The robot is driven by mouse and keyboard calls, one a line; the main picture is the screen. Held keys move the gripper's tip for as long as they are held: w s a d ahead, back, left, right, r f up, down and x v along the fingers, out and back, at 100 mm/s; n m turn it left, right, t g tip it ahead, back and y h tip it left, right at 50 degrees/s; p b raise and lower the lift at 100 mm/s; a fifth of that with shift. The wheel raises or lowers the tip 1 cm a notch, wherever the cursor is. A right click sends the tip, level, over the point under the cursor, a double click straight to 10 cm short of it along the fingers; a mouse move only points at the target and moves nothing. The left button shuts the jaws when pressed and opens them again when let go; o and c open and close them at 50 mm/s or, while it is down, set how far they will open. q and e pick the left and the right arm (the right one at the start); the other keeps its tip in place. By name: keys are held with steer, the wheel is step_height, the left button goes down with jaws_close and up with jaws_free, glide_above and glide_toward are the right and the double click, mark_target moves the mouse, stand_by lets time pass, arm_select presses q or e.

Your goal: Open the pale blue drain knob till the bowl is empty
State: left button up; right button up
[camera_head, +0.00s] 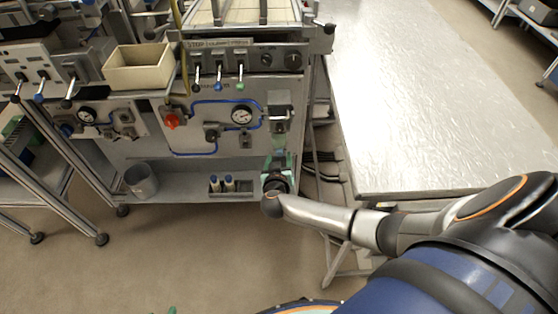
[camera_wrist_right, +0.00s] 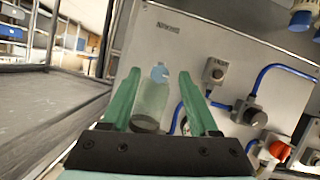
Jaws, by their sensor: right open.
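The clear bowl (camera_wrist_right: 150,100) hangs from the filter unit on the grey panel; the right wrist view shows it upside down. The pale blue drain knob (camera_wrist_right: 160,73) sits on the bowl's lower end. My right gripper (camera_wrist_right: 160,75) is open, its green fingers on either side of the bowl and knob in that view. I cannot tell whether they touch. In the head view the right gripper (camera_head: 277,166) is just below the filter unit (camera_head: 280,110), and the knob is hidden. A small green tip (camera_head: 172,310) at the bottom edge looks like my left gripper.
A grey cup (camera_head: 141,181) is farther left. A gauge (camera_head: 241,115), a red knob (camera_head: 172,120) and blue tubes share the panel. A metal table (camera_head: 420,110) is on the right.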

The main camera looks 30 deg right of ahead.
steer(key=shift+c, duration=0.4)
jaws_close()
